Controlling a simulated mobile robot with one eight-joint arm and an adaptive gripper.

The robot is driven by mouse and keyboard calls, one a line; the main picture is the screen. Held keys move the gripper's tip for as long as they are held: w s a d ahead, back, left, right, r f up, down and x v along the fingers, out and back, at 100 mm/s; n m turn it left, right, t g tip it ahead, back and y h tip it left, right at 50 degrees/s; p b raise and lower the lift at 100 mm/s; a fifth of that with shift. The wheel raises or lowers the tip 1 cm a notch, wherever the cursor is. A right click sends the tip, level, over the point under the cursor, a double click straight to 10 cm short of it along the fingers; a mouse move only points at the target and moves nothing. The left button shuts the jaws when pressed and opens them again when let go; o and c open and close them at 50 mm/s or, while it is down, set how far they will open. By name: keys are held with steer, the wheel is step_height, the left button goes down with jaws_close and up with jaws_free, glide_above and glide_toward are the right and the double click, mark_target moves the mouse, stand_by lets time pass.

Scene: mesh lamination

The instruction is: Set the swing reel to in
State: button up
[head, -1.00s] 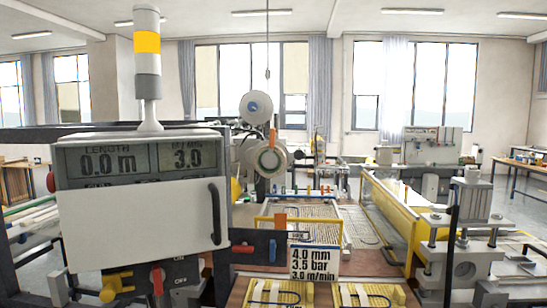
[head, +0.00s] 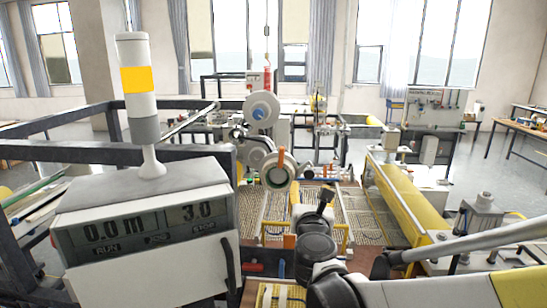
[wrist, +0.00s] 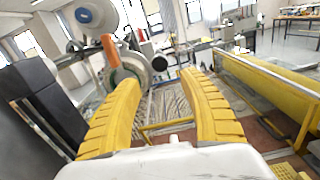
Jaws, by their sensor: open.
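The swing reel appears to be the white reel with a green ring (head: 278,176) and an orange lever (head: 281,158) standing up at its front. It stands beyond the grey display cabinet. In the wrist view the reel (wrist: 132,68) is ahead and left, with its orange lever (wrist: 110,50) close to the left fingertip in the picture. My gripper (wrist: 158,80) has two yellow ribbed fingers, spread apart with nothing between them. I cannot tell whether the left finger touches the lever. In the head view my wrist largely hides the fingers.
A white roll with a blue hub (head: 262,112) sits above the reel. The display cabinet (head: 145,235) with a signal tower (head: 138,90) stands at left. A yellow guard beam (head: 405,200) runs along the right. Mesh lies on the bed between.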

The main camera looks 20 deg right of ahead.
mark_target(309, 176)
steer(key=x, duration=1)
steer(key=shift+w, duration=0.2)
steer(key=shift+s, duration=0.1)
jaws_close()
